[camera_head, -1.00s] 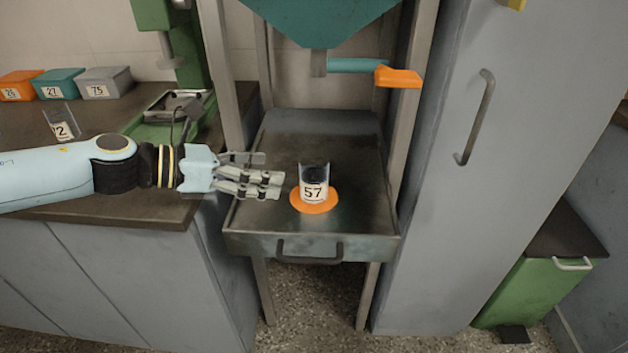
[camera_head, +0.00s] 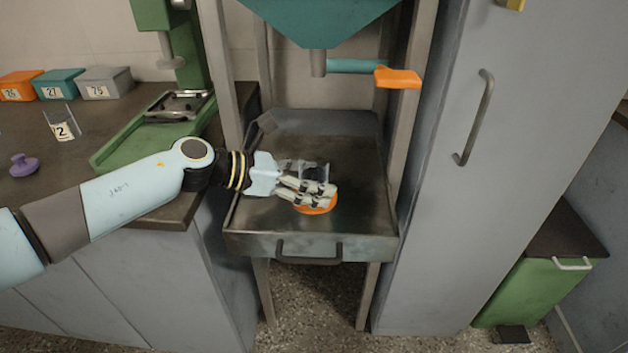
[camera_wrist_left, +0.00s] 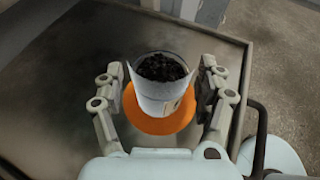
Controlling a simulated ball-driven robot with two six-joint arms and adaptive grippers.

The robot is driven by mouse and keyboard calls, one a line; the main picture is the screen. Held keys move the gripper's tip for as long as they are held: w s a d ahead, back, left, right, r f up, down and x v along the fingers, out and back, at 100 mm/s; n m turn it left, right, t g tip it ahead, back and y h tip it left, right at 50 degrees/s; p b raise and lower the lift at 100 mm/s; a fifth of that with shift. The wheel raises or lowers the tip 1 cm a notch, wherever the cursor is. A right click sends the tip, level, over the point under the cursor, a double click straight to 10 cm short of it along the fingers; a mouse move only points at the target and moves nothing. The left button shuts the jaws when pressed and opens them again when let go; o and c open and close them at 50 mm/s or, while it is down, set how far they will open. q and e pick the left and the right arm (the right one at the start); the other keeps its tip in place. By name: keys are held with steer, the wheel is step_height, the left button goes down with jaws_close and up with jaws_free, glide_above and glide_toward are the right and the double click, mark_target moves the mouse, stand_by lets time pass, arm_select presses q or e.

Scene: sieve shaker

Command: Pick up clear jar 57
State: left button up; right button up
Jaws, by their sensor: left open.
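Clear jar 57 (camera_head: 316,172) stands upright on an orange disc (camera_head: 318,210) on the metal tray under the hopper. In the head view my left gripper covers most of the jar and its label. In the left wrist view the jar (camera_wrist_left: 158,92) holds dark grains and has a pale label around it. My left gripper (camera_head: 318,190) is open, with its fingers on either side of the jar. The left wrist view shows the fingers (camera_wrist_left: 160,95) flanking it, with a small gap at the left; contact at the right cannot be told. My right gripper is out of view.
The metal tray (camera_head: 360,225) has a raised front edge with a handle, between frame posts. A teal hopper with an orange-handled valve (camera_head: 398,77) hangs above. Another jar (camera_head: 62,125), a purple knob (camera_head: 24,165) and several small boxes sit on the left counter.

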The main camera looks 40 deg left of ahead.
arm_select(q)
steer(key=c, duration=1.2)
steer(key=shift+c, duration=0.8)
steer(key=shift+r, duration=0.1)
